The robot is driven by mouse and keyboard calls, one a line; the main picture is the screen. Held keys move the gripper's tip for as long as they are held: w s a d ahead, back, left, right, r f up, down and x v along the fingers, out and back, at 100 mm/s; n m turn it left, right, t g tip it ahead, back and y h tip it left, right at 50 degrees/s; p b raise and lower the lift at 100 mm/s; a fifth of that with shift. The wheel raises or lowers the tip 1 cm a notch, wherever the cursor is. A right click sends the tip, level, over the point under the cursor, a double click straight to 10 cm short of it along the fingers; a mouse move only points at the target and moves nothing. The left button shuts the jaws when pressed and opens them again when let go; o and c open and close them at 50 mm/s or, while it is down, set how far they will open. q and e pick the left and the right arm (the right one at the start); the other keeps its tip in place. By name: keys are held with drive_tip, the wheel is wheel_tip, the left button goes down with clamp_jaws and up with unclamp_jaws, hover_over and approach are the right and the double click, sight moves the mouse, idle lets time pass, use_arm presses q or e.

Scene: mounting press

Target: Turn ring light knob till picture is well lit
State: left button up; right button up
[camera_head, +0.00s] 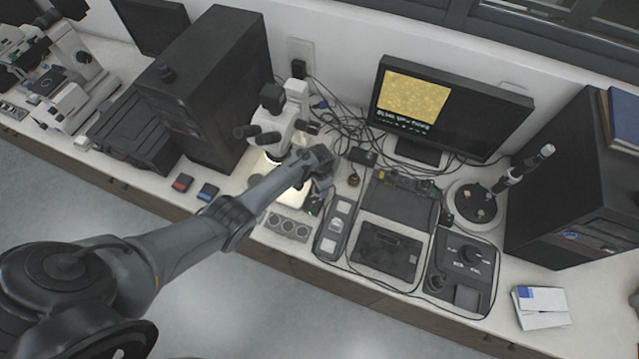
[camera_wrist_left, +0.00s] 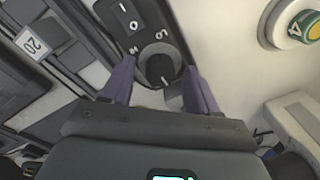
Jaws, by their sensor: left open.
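The monitor (camera_head: 455,112) at the back shows a bright yellow grainy picture (camera_head: 412,97) in its left part. The stereo microscope (camera_head: 272,130) stands left of it, with a brightly lit base (camera_head: 293,196). My left gripper (camera_head: 323,180) is beside the microscope's right side. In the left wrist view, a round dark knob (camera_wrist_left: 158,66) with a pale pointer line lies between the two purple fingers of my open left gripper (camera_wrist_left: 158,70). I cannot tell whether the fingers touch it. The knob is hidden by my gripper in the head view. My right gripper is not in view.
A rocker switch (camera_wrist_left: 127,16) marked I and O is beside the knob. A round part marked 4 (camera_wrist_left: 303,27) is at upper right. Cables (camera_head: 335,125) tangle behind the microscope; control boxes (camera_head: 388,252) crowd the bench right of my gripper. A black computer tower (camera_head: 210,85) stands left.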

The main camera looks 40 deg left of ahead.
use_arm(q)
drive_tip(key=shift+r, duration=0.65)
wheel_tip(320, 180, up, 9)
drive_tip(key=p, duration=0.2)
drive_tip(key=shift+d+r, duration=0.15)
drive_tip(key=shift+r, duration=0.05)
idle(0.9)
